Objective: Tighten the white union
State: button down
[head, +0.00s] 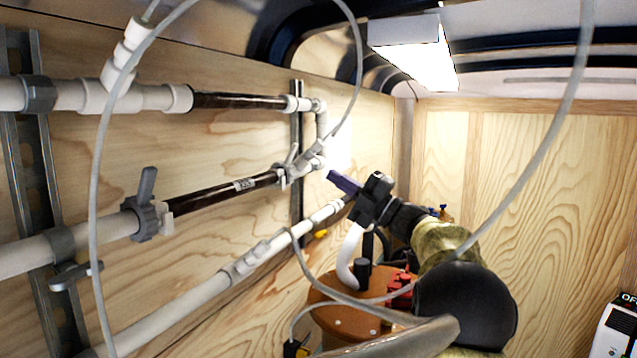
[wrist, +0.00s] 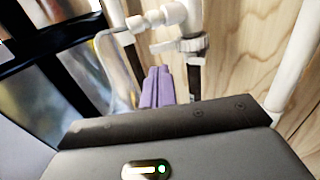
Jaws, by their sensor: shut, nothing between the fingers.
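Several white fittings join the wall pipes, and I cannot tell for sure which is the white union. One white coupling (head: 250,260) sits on the lowest pipe. White elbow fittings (head: 318,150) stand at the right end of the upper two pipes. My gripper (head: 332,177) has purple fingers, just right of and below those elbows, apparently clear of them. In the wrist view its fingers (wrist: 157,88) lie together with nothing between them.
A grey valve with an upright handle (head: 148,205) is on the middle pipe. Thin grey hoses (head: 97,200) loop across the view. A brown drum-like vessel (head: 345,320) with red parts stands below my arm. A lit lamp (head: 415,50) hangs overhead.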

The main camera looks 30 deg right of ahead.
jog(key=v, duration=0.1)
jog(key=b+v, duration=0.1)
jog(key=v, duration=0.1)
jog(key=b+v, duration=0.1)
jog(key=v, duration=0.1)
jog(key=shift+a+f, duration=0.3)
